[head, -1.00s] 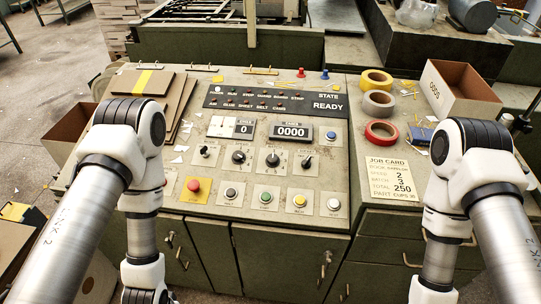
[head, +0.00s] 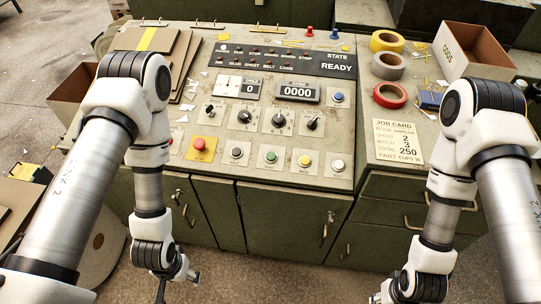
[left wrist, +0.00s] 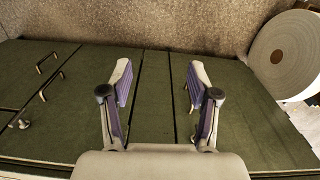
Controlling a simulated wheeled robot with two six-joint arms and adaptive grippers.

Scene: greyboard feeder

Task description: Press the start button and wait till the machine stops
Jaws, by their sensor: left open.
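The sloped control panel (head: 210,105) stands in front of me. Its lower row has a red button on a yellow plate (head: 199,143), a black button (head: 236,152), a green button (head: 271,157), a yellow button (head: 304,161) and a white button (head: 338,165). Their small labels are too small to read. The state display (head: 338,67) reads READY, and the counter (head: 297,93) reads 0000. My left gripper (left wrist: 160,75) is open and empty, in front of the green cabinet doors, below the panel in the head view. My right gripper (head: 385,292) is low right, partly cut off; its jaws are unclear.
Knobs (head: 279,121) sit above the buttons. A job card (head: 398,141) and tape rolls (head: 389,95) lie right of them. An open carton (head: 468,52) stands at right, cardboard sheets (head: 150,42) at left. Cabinet handles (head: 325,230) stick out below. A large roll (left wrist: 290,55) stands on the floor.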

